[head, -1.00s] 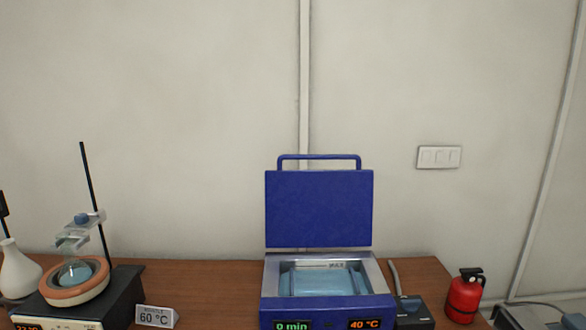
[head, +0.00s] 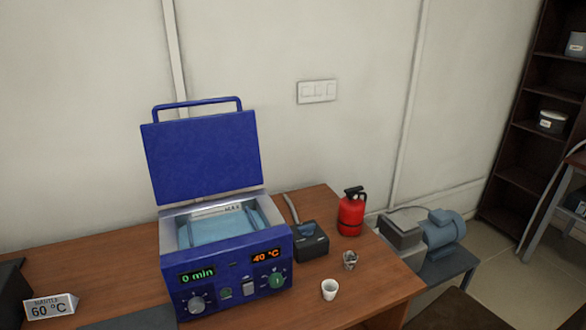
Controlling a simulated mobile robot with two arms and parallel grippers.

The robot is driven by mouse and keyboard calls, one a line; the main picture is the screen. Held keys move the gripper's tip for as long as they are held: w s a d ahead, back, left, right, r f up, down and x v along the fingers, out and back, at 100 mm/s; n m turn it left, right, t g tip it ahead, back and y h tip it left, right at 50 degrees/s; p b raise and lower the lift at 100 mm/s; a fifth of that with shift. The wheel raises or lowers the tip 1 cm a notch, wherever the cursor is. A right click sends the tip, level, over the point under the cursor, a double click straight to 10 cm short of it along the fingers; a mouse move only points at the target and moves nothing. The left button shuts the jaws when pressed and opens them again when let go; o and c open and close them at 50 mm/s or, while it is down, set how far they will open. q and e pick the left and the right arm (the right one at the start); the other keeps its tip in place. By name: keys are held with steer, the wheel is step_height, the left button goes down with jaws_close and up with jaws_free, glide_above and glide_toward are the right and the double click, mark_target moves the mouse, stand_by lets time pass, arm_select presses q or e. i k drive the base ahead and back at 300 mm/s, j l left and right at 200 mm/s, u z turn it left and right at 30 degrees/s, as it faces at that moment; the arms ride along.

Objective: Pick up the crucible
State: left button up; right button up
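A small white cup that looks like the crucible (head: 329,290) stands upright on the wooden table, right of the blue open-lidded device. A small grey metallic or glassy item (head: 349,261) stands just behind it; it is too small to make out. Neither of my grippers shows in the head view, so nothing is seen touching the cup.
The blue device (head: 228,273) reads 0 min and 40 °C. A dark box (head: 311,241) and a red extinguisher (head: 351,214) stand behind the cup. A 60 °C sign (head: 49,306) is left. Bare table (head: 391,279) lies right of the cup.

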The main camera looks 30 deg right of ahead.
mark_target(350, 258)
steer(key=z, duration=0.85)
steer(key=i+l, duration=0.05)
